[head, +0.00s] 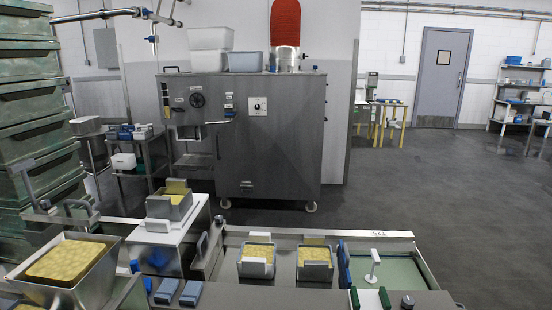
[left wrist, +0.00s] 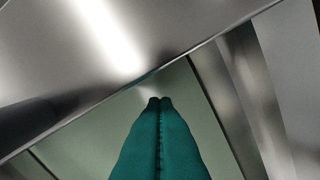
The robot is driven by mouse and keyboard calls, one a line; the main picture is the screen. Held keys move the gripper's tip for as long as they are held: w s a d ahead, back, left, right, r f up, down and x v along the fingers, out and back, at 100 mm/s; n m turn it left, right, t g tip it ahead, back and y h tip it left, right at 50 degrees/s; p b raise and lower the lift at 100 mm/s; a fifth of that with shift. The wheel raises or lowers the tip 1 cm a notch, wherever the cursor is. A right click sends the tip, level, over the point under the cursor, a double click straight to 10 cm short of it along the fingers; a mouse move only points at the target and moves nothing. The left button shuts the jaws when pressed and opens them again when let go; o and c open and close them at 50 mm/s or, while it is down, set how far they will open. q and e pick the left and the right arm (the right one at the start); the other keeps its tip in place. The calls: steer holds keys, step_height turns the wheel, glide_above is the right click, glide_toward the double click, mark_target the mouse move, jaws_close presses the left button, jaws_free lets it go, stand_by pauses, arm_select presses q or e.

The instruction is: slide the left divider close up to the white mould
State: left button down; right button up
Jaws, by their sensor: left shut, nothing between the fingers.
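Two pale moulds with yellow cheese stand apart in the steel trough, the left mould (head: 257,271) and the right mould (head: 317,271). I cannot tell for sure which one is the white mould. A grey upright piece (head: 203,246) at the trough's left end may be the left divider. A blue upright piece (head: 343,264) stands right of the moulds. My left gripper (left wrist: 159,101) shows teal fingers pressed together, empty, over a pale greenish surface beside a shiny steel edge. No divider is recognisable in the left wrist view.
A pale green panel (head: 390,273) with a white T-shaped piece (head: 372,267) lies right of the blue piece. A steel mould of cheese (head: 92,278) stands at front left. Another mould (head: 169,208) sits on a white stand. A steel cabinet (head: 262,160) stands behind.

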arm_select(q)
steer(key=shift+s+f, duration=0.35)
steer(key=shift+f, duration=0.05)
steer(key=shift+s+d+p, duration=0.2)
steer(key=shift+d+p, duration=0.45)
steer(key=shift+d, duration=1.65)
steer(key=shift+a, duration=0.2)
steer(key=shift+w+a, duration=0.2)
steer(key=shift+a, duration=0.95)
steer(key=r+p, duration=0.2)
steer(key=p, duration=0.1)
steer(key=shift+w+r, duration=0.35)
steer(key=shift+r, duration=0.05)
step_height(320, 180, up, 8)
steer(key=p, duration=0.7)
steer(key=shift+d+f, duration=0.15)
steer(key=shift+f, duration=0.05)
steer(key=shift+s, duration=0.1)
